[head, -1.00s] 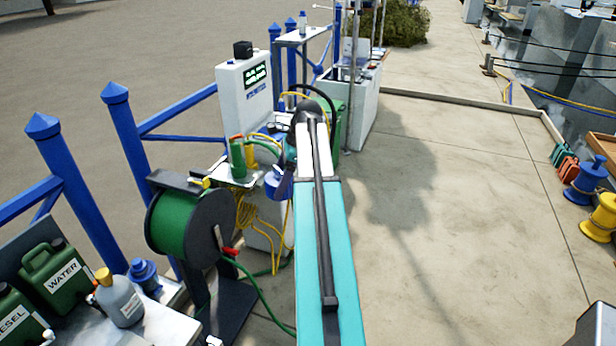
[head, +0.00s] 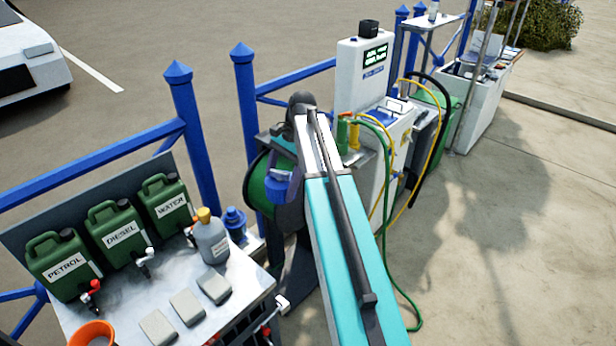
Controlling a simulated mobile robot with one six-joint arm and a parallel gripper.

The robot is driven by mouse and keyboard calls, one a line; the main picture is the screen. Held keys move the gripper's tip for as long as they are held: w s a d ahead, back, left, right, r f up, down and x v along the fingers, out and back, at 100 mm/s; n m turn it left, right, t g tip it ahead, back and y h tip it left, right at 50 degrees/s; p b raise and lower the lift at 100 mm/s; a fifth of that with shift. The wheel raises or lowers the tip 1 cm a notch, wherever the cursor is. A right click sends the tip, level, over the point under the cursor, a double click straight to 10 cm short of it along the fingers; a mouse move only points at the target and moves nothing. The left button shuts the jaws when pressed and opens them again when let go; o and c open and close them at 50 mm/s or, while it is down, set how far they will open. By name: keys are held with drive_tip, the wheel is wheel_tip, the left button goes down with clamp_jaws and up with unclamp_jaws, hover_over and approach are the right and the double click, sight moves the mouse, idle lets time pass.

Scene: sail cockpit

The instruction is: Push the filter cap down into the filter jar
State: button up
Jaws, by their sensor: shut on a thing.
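A blue, stepped, round-topped fitting (head: 235,222) stands at the right end of the supply bench, beside the grey bottle. It may be the filter jar, but it is too small to tell, and I cannot make out a separate filter cap. My teal and white arm reaches up the middle of the head view to a dark joint. A blue part shows just left of the arm in front of the hose reel; it looks like part of my wrist. My gripper's fingers, and anything between them, are hidden behind the arm.
The bench (head: 160,285) holds green canisters (head: 121,233), a grey bottle (head: 212,240), flat grey blocks (head: 186,307) and an orange bucket (head: 92,334). A green hose reel (head: 262,182), a white service post (head: 361,75) and hanging hoses crowd the arm. Open paving lies right.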

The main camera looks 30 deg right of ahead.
drive_tip(key=a+f+n+g, duration=0.1)
drive_tip(key=a+n, duration=0.4)
drive_tip(key=a, duration=0.8)
drive_tip(key=shift+g+h, duration=0.3)
drive_tip(key=shift+g, duration=0.1)
